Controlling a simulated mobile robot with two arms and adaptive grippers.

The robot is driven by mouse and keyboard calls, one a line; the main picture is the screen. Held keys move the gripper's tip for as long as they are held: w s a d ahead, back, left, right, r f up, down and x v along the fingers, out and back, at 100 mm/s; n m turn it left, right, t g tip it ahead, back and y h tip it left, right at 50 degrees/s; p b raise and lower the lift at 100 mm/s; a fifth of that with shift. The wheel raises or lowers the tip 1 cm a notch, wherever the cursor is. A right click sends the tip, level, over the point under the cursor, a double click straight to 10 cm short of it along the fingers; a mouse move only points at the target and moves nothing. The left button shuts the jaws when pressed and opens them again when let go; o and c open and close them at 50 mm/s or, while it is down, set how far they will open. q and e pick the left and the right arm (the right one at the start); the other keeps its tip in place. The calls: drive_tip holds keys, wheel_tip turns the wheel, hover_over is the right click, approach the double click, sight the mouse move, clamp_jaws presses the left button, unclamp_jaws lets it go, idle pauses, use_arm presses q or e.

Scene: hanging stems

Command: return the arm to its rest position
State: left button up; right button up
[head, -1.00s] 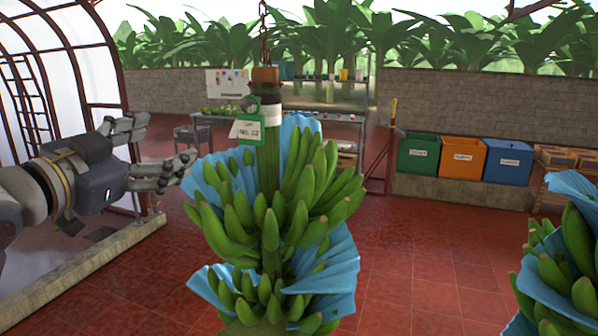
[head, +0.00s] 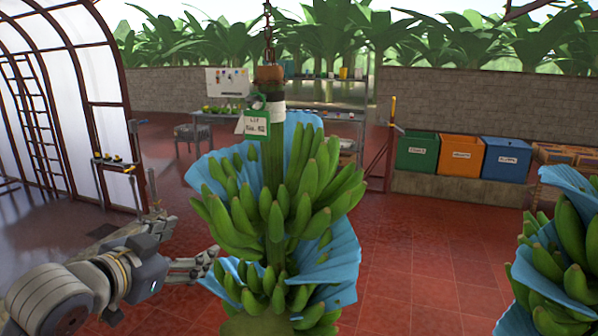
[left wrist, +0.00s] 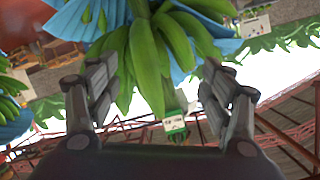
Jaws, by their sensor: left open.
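My left gripper (head: 190,243) is low on the left in the head view, beside the lower part of the near banana bunch. It is open, with nothing between its fingers. The left wrist view also shows its two fingers (left wrist: 160,95) spread, with green bananas (left wrist: 150,50) beyond them. The bunch (head: 275,210) hangs from a chain (head: 267,38), with blue sheets (head: 335,265) between its hands. A green-and-white tag (head: 255,122) hangs at its stem; it also shows in the left wrist view (left wrist: 174,126). My right gripper is not in view.
A second bunch (head: 570,250) hangs at the right edge. Green (head: 417,152), orange (head: 462,155) and blue (head: 507,158) bins stand by the back wall. A work table (head: 330,122) stands behind the bunch. Red floor (head: 430,260) lies open between the two bunches.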

use_arm(q)
drive_tip(key=s+f+n+g+y, duration=0.1)
drive_tip(key=s+f, duration=0.2)
drive_tip(key=f, duration=0.4)
drive_tip(key=s+d+f+n+g, duration=0.1)
drive_tip(key=s+f+g, duration=0.1)
drive_tip(key=f, duration=0.5)
drive_tip(key=s+f+n+g+y, duration=0.1)
drive_tip(key=s+f, duration=0.2)
drive_tip(key=f, duration=0.4)
drive_tip(key=s+a+f+n+g+y, duration=0.2)
drive_tip(key=s+f+g, duration=0.5)
drive_tip(key=s+f, duration=1.3)
drive_tip(key=s+d+f+b, duration=0.1)
drive_tip(key=s+f+b, duration=0.15)
drive_tip(key=f, duration=2.15)
drive_tip(key=s+a+f+g+b, duration=0.1)
drive_tip(key=s+a+f+g, duration=0.1)
drive_tip(key=s+f, duration=1.5)
drive_tip(key=shift+s+a+f, duration=0.4)
drive_tip(key=shift+a+f, duration=0.15)
drive_tip(key=shift+f, duration=0.6)
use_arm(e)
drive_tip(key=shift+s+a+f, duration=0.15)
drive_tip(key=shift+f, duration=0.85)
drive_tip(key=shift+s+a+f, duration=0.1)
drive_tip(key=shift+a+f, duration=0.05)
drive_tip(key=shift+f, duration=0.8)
